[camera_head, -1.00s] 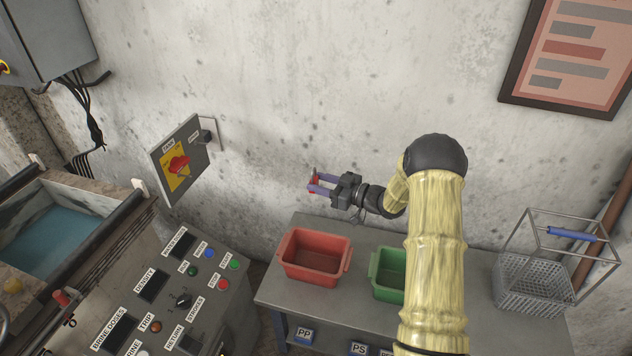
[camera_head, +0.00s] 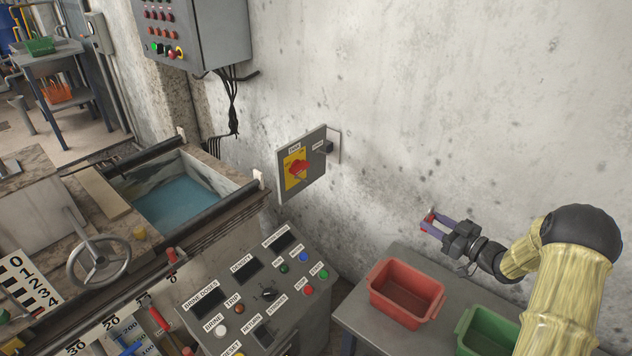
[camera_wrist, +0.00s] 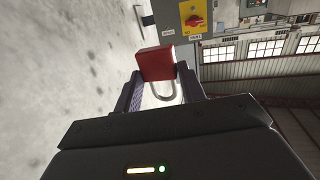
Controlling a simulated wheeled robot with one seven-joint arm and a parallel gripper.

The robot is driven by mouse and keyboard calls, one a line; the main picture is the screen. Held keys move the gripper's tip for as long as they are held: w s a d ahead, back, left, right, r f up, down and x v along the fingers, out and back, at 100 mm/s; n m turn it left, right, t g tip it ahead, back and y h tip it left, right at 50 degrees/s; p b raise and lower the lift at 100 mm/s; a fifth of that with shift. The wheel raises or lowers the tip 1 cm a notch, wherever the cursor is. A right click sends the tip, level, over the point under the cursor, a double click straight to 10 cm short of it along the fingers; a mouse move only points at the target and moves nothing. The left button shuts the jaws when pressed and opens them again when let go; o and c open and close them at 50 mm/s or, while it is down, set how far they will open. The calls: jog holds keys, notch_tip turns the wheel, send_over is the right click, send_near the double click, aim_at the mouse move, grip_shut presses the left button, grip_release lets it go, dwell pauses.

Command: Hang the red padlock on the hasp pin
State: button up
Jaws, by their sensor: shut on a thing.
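My gripper (camera_head: 436,226) is shut on the red padlock (camera_wrist: 155,63) and holds it in the air, beside the wall and above the red bin. In the wrist view the padlock's red body is between the fingertips, and its steel shackle (camera_wrist: 164,96) points back toward my palm. In the head view the padlock (camera_head: 428,218) is small and partly hidden by the fingers. The isolator box (camera_head: 302,165) with a red rotary handle on a yellow plate is on the wall to the left, apart from my gripper. A small dark fitting (camera_head: 326,147) sticks out at its right side; I cannot make out the hasp pin clearly.
A red bin (camera_head: 376,296) and a green bin (camera_head: 464,334) stand on the grey bench (camera_head: 352,312) below my arm. A control console (camera_head: 255,290) stands below the isolator box. Bare wall lies between the box and my gripper.

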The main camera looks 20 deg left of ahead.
jog(key=shift+s+a, duration=0.1)
jog(key=s+d+f+m+t+h, duration=0.2)
jog(key=s+f+m+t+h, duration=0.4)
jog(key=s+h, duration=0.3)
jog(key=shift+s+f+m, duration=0.45)
jog(key=shift+s+m, duration=0.25)
jog(key=shift+s, duration=0.55)
jog(key=shift+w+a, duration=0.1)
